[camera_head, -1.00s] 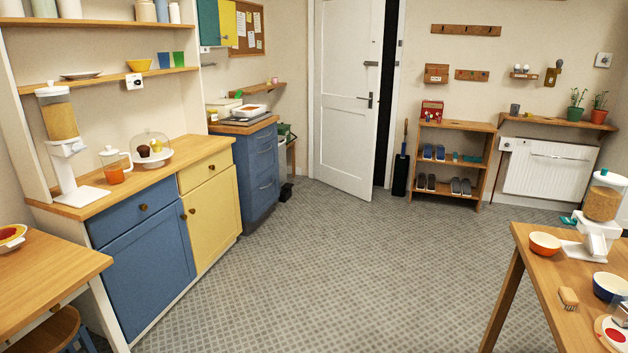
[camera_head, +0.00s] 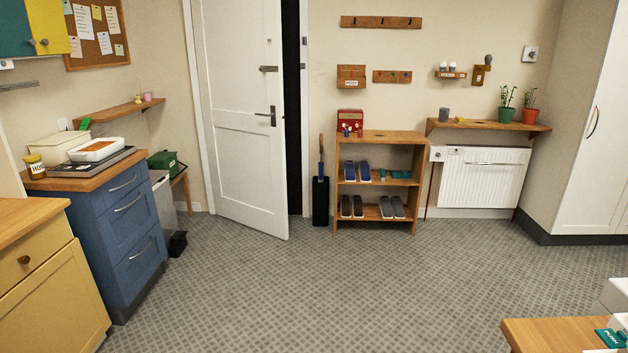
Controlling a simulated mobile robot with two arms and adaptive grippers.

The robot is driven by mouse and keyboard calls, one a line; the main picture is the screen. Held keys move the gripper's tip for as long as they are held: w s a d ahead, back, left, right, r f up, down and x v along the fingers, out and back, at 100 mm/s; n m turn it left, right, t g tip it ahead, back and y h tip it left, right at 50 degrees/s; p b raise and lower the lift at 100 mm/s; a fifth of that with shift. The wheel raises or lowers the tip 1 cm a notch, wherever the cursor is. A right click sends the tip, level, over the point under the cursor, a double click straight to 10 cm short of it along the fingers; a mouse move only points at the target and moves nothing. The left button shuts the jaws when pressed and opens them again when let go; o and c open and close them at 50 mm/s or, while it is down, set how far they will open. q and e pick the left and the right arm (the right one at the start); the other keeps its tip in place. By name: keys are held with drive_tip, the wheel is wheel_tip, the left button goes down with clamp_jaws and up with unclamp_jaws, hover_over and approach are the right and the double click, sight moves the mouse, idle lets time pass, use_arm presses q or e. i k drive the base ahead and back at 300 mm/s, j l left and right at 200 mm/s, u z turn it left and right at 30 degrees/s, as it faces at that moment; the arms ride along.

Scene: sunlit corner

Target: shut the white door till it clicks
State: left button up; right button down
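The white door (camera_head: 236,160) stands ajar in the back wall in the head view. It is hinged at its left side and its right edge swings out into the room. A dark gap (camera_head: 292,120) shows between that edge and the right side of the frame. A dark lever handle (camera_head: 266,115) sits near the door's right edge, with a small metal fitting (camera_head: 268,69) above it. Neither of my grippers is in view.
A wooden shoe shelf (camera_head: 378,137) stands right of the door, with a dark narrow umbrella stand (camera_head: 321,202) between them. A blue drawer cabinet (camera_head: 130,236) and small black bin (camera_head: 178,243) are at left. A table corner (camera_head: 555,335) is at lower right. Patterned floor before the door is clear.

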sight(234, 38)
drive_tip(key=i+u, duration=0.1)
drive_tip(key=i, duration=0.75)
drive_tip(key=i+u, duration=0.1)
drive_tip(key=i, duration=0.75)
drive_tip(key=i+l+u, duration=0.15)
drive_tip(key=i, duration=0.7)
drive_tip(key=i+j+u, duration=0.2)
drive_tip(key=i, duration=0.65)
drive_tip(key=i+l+u, duration=0.15)
drive_tip(key=i, duration=0.65)
drive_tip(key=i+l+u, duration=0.2)
drive_tip(key=i, duration=0.65)
